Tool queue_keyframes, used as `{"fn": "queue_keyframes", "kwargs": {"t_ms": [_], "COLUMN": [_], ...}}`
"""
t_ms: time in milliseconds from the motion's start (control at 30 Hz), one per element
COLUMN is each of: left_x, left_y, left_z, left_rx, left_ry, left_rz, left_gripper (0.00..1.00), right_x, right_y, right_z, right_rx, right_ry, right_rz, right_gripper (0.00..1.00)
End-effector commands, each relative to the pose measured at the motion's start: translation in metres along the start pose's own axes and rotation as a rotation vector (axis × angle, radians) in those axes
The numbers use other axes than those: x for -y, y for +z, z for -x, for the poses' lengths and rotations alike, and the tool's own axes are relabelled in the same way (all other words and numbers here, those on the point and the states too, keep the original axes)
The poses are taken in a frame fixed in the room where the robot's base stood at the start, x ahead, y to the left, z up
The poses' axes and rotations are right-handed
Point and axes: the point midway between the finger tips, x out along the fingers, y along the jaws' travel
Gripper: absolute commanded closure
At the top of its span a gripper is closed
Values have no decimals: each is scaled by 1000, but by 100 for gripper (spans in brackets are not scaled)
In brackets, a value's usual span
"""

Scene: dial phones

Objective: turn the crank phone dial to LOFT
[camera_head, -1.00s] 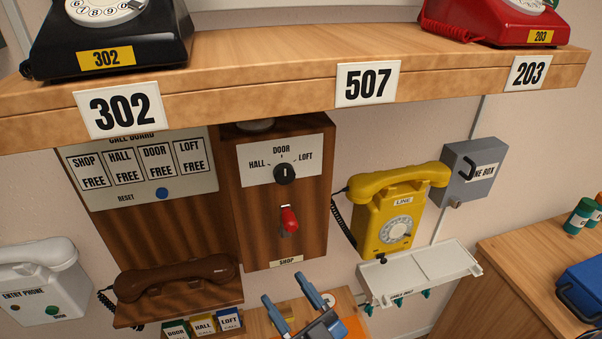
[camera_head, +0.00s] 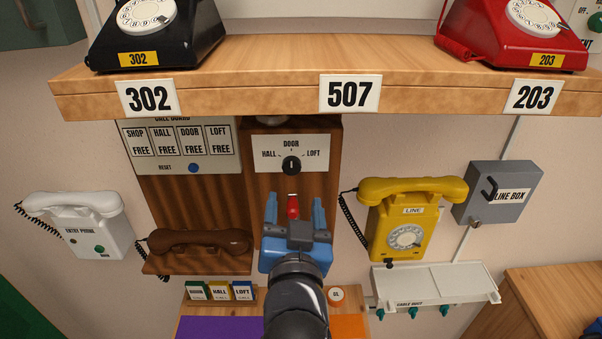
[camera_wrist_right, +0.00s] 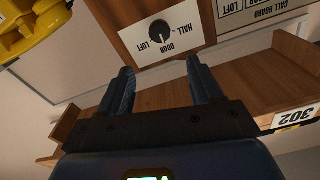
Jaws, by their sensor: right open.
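The crank phone is a dark wooden wall box with a white dial plate (camera_head: 308,150) marked HALL, DOOR and LOFT. Its round black knob (camera_head: 291,165) has a white mark that points up toward DOOR. The knob also shows in the right wrist view (camera_wrist_right: 160,31), where the plate is seen turned over. The red crank handle (camera_head: 293,207) is below the knob, between my fingers in the head view. My right gripper (camera_head: 294,212) is blue, open and empty, in front of the box's lower part. My left gripper is not in view.
A brown handset (camera_head: 198,243) rests on a ledge at left. A yellow phone (camera_head: 405,220) hangs close at right, its black cord beside the box. The wooden shelf (camera_head: 240,84) overhangs above, with black and red phones. A white cable duct (camera_head: 437,283) is at lower right.

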Motion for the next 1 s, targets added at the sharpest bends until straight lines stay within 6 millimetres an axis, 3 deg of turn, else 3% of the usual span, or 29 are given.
{"fn": "queue_keyframes", "kwargs": {"t_ms": [267,733,1000], "left_x": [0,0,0], "left_y": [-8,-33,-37], "left_z": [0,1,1], "left_rx": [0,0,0], "left_ry": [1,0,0], "left_rz": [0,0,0], "left_gripper": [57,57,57], "right_x": [-3,-3,-4], "right_y": [4,5,7], "right_z": [-20,-90,-107], "right_rx": [24,24,23], "right_ry": [16,13,12], "right_rz": [-21,-21,-22], "right_gripper": [35,35,35]}}
